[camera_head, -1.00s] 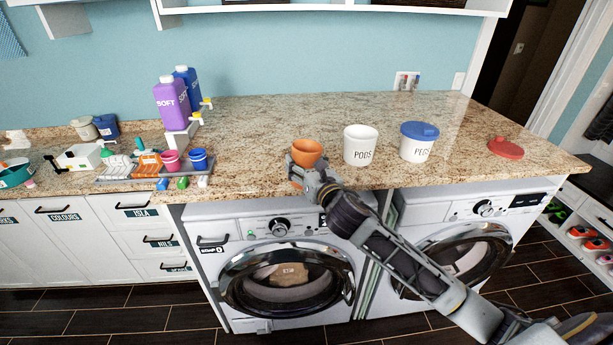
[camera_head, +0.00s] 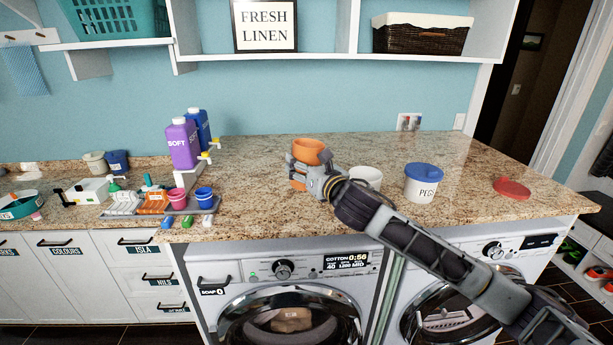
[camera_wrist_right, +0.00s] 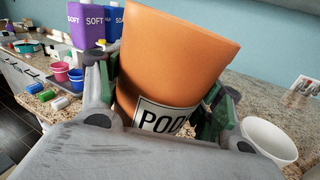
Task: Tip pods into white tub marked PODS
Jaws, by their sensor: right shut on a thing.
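My right gripper (camera_head: 306,172) is shut on an orange cup (camera_head: 308,151), which it holds upright or nearly so above the counter, left of the white tub. In the right wrist view the orange cup (camera_wrist_right: 178,60) fills the middle between the fingers, with a label of which "POD" can be read. Its contents cannot be seen. The white tub (camera_head: 367,177) stands open on the counter, partly hidden behind my right wrist; its label is covered. In the right wrist view the tub's rim (camera_wrist_right: 270,140) shows at lower right. My left gripper is not in view.
A white tub with blue lid marked PEGS (camera_head: 422,186) stands to the right, and a red lid (camera_head: 512,188) lies beyond it. Purple (camera_head: 182,144) and blue bottles, with pink and blue cups, stand left. A shelf (camera_head: 340,57) hangs above.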

